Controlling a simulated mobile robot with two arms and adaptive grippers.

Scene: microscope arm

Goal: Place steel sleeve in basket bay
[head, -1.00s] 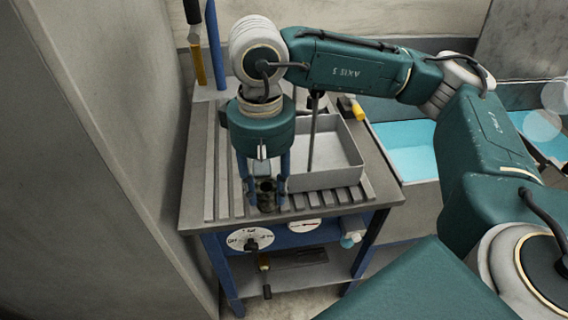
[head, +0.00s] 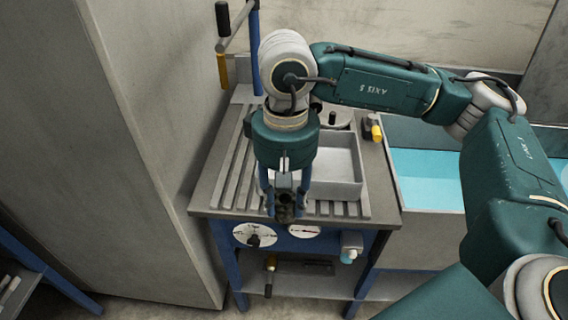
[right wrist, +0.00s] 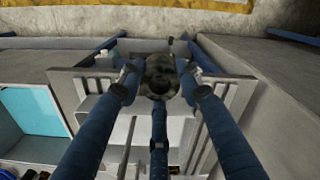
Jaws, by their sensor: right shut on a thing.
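My right gripper (head: 285,203) is shut on the steel sleeve (head: 284,212), a short dark cylinder. It holds the sleeve at the front of the table, in front and to the left of the grey open basket (head: 362,168). In the right wrist view the sleeve (right wrist: 160,76) sits between the blue fingers. The basket is partly hidden behind my gripper and wrist in the head view. Whether the sleeve touches the slats below cannot be told. My left gripper is not in view.
The slatted table (head: 213,198) has dials (head: 254,235) and a tap-like fitting (head: 351,242) on its front. A lever with a yellow grip (head: 222,71) stands back left, near a tall grey panel (head: 150,130). A blue-filled basin (head: 428,178) lies to the right.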

